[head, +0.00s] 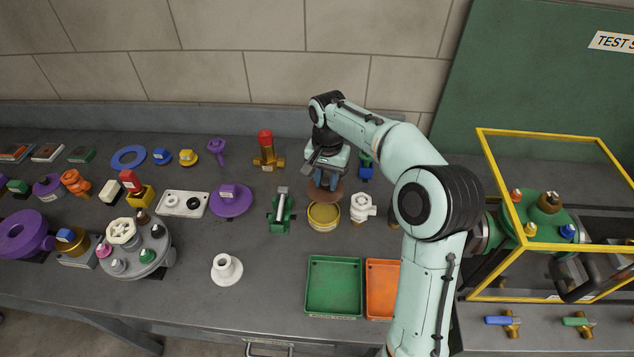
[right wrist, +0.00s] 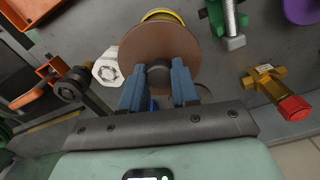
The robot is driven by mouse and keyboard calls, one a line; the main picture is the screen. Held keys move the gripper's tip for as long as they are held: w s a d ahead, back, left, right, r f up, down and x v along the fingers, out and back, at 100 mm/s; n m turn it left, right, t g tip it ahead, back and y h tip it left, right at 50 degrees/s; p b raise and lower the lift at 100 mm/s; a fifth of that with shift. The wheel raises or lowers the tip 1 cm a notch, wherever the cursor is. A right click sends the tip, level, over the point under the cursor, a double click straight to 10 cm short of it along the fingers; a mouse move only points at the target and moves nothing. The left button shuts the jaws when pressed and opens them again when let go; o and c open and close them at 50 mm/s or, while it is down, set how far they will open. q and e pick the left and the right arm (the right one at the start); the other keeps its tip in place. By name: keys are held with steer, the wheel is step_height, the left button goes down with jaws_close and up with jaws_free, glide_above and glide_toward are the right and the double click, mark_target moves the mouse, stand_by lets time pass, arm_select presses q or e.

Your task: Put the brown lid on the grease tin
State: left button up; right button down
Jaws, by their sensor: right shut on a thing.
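The brown lid (head: 334,196) is a round disc with a dark knob, seen in the head view above the back edge of the grease tin. In the right wrist view the lid (right wrist: 150,45) faces me, and my right gripper (right wrist: 158,82) is shut on its knob with two blue fingers. The grease tin (head: 324,216) is a round yellow tin, uncovered at the front, standing on the bench. In the wrist view only its yellow rim (right wrist: 165,15) shows past the lid. In the head view my right gripper (head: 324,182) is just behind the tin. My left gripper is out of view.
A white valve fitting (head: 362,208) stands close right of the tin, and a green vise-like tool (head: 281,211) stands left. A green tray (head: 333,286) and an orange tray (head: 381,288) lie in front. A red-capped brass valve (head: 267,150) stands behind left.

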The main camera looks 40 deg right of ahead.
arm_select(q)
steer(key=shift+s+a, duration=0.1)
arm_select(e)
steer(key=shift+w+f, duration=0.15)
steer(key=shift+w, duration=0.15)
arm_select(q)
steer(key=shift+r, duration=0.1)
arm_select(e)
steer(key=f+b, duration=0.1)
steer(key=f, duration=0.2)
steer(key=f+b, duration=0.1)
steer(key=f, duration=0.1)
steer(key=shift+s+f, duration=0.2)
steer(key=shift+f, duration=0.2)
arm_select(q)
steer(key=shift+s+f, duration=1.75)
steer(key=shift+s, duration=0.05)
arm_select(e)
steer(key=shift+w+f, duration=0.15)
steer(key=shift+f, duration=0.85)
arm_select(q)
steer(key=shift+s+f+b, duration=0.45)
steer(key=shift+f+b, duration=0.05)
steer(key=shift+b, duration=0.15)
arm_select(e)
steer(key=shift+f, duration=1.1)
steer(key=c, duration=1.2)
jaws_free()
steer(key=shift+o, duration=0.2)
